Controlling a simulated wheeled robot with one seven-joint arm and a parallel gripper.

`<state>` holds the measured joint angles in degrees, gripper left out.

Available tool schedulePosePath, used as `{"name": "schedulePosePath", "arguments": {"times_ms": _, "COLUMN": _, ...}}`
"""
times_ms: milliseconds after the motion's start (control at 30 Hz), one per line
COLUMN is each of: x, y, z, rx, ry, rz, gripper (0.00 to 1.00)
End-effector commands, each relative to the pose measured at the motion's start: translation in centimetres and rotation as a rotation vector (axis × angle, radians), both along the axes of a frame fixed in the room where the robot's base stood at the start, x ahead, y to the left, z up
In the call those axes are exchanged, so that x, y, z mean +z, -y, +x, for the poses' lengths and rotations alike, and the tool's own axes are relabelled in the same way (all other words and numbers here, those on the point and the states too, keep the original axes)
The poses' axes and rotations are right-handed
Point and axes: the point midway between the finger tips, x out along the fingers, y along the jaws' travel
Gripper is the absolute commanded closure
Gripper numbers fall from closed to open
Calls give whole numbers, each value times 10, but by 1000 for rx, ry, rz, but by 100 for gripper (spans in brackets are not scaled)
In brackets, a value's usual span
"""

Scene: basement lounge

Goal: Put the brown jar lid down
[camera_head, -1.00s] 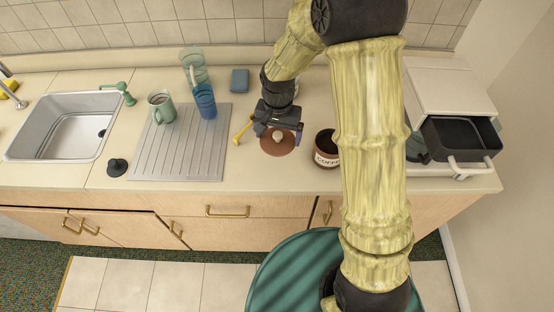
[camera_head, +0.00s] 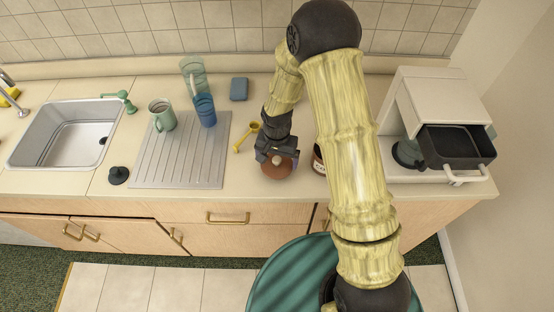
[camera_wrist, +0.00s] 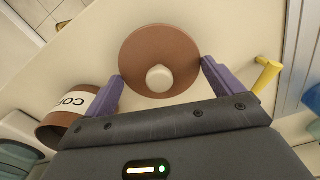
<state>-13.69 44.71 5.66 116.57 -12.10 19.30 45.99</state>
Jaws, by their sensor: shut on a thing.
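The brown jar lid (camera_head: 280,170), a round disc with a pale knob, is near the front of the counter. In the wrist view the lid (camera_wrist: 135,52) sits between my two purple fingers, its knob facing the camera. My gripper (camera_head: 277,155) is shut on the lid by its rim. I cannot tell whether the lid touches the counter or hangs just above it. The brown coffee jar (camera_head: 318,160) with a white label stands right of the lid, mostly hidden by my arm; it also shows at lower left in the wrist view (camera_wrist: 62,130).
A yellow scoop (camera_head: 246,136) lies left of my gripper. A ribbed drainboard (camera_head: 180,165) holds a green mug (camera_head: 162,114) and blue cup (camera_head: 205,110). A white machine with a dark open drawer (camera_head: 455,147) stands at right. The counter's front edge is close to the lid.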

Motion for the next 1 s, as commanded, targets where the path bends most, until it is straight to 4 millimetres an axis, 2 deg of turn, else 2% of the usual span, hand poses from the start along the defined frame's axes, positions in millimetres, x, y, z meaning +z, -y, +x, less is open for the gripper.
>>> {"name": "schedulePosePath", "arguments": {"times_ms": 133, "x": -14, "y": 0, "z": 0, "rx": 1, "ry": -1, "rz": -1, "gripper": 30}}
{"name": "schedulePosePath", "arguments": {"times_ms": 567, "x": -21, "y": 0, "z": 0, "rx": 1, "ry": 1, "rz": 0, "gripper": 30}}
{"name": "schedulePosePath", "arguments": {"times_ms": 600, "x": -20, "y": 0, "z": 0, "rx": 1, "ry": 1, "rz": 0, "gripper": 4}}
{"name": "schedulePosePath", "arguments": {"times_ms": 633, "x": -20, "y": 0, "z": 0, "rx": 1, "ry": 1, "rz": 0, "gripper": 0}}
{"name": "schedulePosePath", "arguments": {"times_ms": 1000, "x": -13, "y": 0, "z": 0, "rx": 0, "ry": 1, "rz": 1, "gripper": 0}}
